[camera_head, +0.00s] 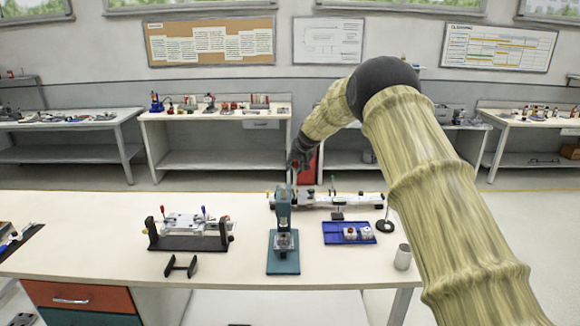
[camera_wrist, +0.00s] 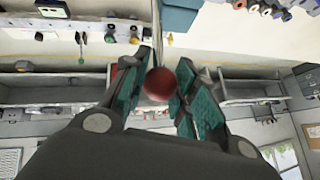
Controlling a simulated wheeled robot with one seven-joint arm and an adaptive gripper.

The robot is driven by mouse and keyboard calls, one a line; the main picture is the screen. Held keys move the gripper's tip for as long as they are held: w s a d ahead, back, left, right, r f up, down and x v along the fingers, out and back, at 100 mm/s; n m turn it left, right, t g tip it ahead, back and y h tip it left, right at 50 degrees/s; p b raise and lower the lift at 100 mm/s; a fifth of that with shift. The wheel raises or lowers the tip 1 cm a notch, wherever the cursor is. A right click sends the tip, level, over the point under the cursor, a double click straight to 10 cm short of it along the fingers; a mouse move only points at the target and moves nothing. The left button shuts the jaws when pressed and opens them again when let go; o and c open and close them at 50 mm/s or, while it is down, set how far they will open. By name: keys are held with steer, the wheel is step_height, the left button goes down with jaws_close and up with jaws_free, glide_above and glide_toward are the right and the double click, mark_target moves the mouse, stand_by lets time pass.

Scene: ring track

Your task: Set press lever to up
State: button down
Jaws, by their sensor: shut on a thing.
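The teal press (camera_head: 283,222) stands on the front workbench near the middle. Its thin lever rises steeply from the press top toward my gripper (camera_head: 297,163); its exact angle is hard to tell. In the wrist view, the lever's red ball knob (camera_wrist: 159,84) sits between the two teal-padded fingers of my gripper (camera_wrist: 160,88). The fingers are shut on the knob. The lever rod (camera_wrist: 156,35) runs from the knob toward the teal press body (camera_wrist: 181,14). In the head view the knob is hidden by my gripper.
A black-ended fixture (camera_head: 190,232) stands left of the press, with a small black stand (camera_head: 181,266) in front. A blue tray (camera_head: 330,239) and a grey cylinder (camera_head: 402,257) are to the right. A rail device (camera_head: 345,201) lies behind the press.

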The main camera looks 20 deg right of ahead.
steer(key=shift+w+f, duration=0.1)
steer(key=shift+f, duration=0.05)
steer(key=shift+a, duration=0.1)
stand_by(0.3)
steer(key=c, duration=1.3)
jaws_free()
steer(key=shift+c, duration=0.2)
steer(key=shift+o, duration=1.2)
steer(key=shift+w+f, duration=0.2)
steer(key=shift+w, duration=0.05)
steer(key=v, duration=1.2)
steer(key=shift+d+r, duration=0.1)
steer(key=shift+d, duration=0.1)
